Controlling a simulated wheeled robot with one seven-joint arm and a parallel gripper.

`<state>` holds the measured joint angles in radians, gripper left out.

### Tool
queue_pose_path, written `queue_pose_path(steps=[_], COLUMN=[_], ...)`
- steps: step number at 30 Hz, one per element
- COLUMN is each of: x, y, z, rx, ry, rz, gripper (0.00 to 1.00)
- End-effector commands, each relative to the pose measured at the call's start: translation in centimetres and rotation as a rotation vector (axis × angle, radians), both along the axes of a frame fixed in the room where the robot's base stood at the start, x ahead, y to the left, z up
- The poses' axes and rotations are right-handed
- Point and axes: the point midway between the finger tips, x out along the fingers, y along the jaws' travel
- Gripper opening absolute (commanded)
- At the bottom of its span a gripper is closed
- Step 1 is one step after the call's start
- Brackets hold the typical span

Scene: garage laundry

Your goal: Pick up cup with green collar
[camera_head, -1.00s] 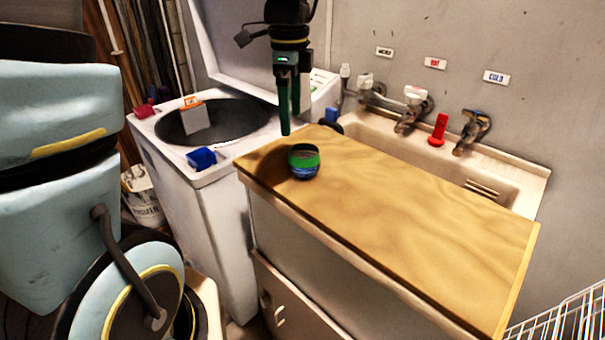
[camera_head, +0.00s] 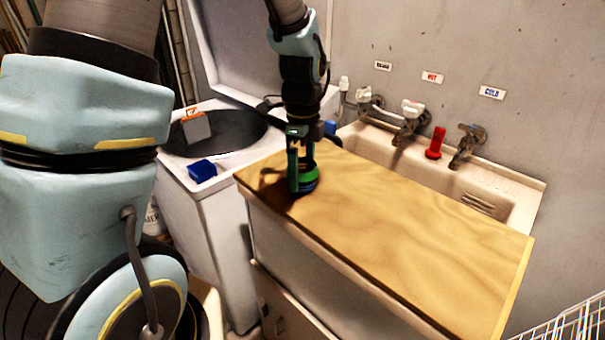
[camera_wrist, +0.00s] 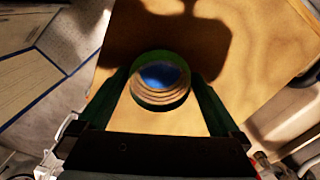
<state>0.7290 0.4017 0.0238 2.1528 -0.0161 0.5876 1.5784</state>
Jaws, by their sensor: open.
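The cup with the green collar (camera_head: 309,183) stands upright on the wooden board, near its left end. In the head view my gripper (camera_head: 302,180) is down at the cup and hides most of it. In the wrist view the cup (camera_wrist: 160,80) shows from above, with a green rim, ribbed inner walls and a blue bottom. The open fingers of my gripper (camera_wrist: 163,92) are on the left and right sides of the cup. Whether either finger touches it, I cannot tell.
The wooden board (camera_head: 420,220) is otherwise clear and lies over part of the sink (camera_head: 510,195). A red object (camera_head: 435,143) stands by the taps.

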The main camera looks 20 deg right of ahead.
Motion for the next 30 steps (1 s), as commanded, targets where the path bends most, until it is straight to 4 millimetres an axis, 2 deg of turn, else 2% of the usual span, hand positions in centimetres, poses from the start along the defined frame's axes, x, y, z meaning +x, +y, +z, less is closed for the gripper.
queue_pose_path(steps=[9,27,28,30], x=[0.0,0.01,0.01,0.01], y=[0.01,0.01,0.01,0.01], z=[-0.55,-0.51,-0.51,-0.51], rx=[0.0,0.0,0.0,0.0], ry=[0.0,0.0,0.0,0.0], rz=[0.001,0.001,0.001,0.001], gripper=[0.99,0.31,0.28,0.28])
